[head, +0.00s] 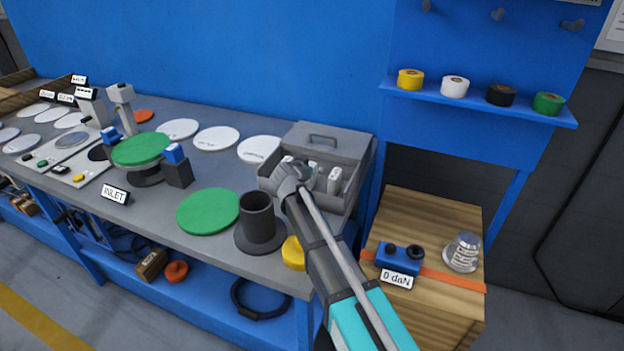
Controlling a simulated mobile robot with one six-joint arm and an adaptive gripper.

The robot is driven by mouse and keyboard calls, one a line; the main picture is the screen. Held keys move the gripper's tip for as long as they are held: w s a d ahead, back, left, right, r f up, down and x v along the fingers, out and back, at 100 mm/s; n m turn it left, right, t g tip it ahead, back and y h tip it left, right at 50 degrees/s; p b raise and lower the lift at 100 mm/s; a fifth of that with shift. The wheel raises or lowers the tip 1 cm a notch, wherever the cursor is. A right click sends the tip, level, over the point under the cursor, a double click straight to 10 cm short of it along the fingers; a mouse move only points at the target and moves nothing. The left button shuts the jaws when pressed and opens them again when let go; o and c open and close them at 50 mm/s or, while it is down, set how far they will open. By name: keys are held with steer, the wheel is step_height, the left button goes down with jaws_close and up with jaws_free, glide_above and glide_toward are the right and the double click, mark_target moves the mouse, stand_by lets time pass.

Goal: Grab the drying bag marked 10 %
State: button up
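A grey box (348,200) with its lid raised stands at the right end of the workbench. Several small pale items, possibly drying bags, are inside; one pale item (335,180) shows at the right of my gripper. No 10 % mark can be read at this size. My gripper (288,166) is over the left part of the box, pointing away from the camera. My wrist hides its fingers and part of the box's inside, so I cannot tell whether it is open or holds anything.
A dark grey flanged cylinder (258,222) stands left of my arm, with a green disc (208,211) beside it and a yellow piece (293,252) at the bench edge. Right of the bench, a wooden crate (430,215) bears a blue device (392,257) and a clear jar (463,251).

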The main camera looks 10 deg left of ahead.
jaws_close()
stand_by(0.5)
steer(key=shift+r, duration=0.15)
step_height(320, 180, up, 3)
steer(key=p, duration=0.2)
steer(key=shift+f+p, duration=0.2)
steer(key=shift+p, duration=0.2)
steer(key=s+a+r+p, duration=0.8)
steer(key=s+r+p, duration=0.2)
steer(key=s, duration=0.1)
steer(key=shift+a, duration=0.25)
steer(key=shift+s, duration=0.1)
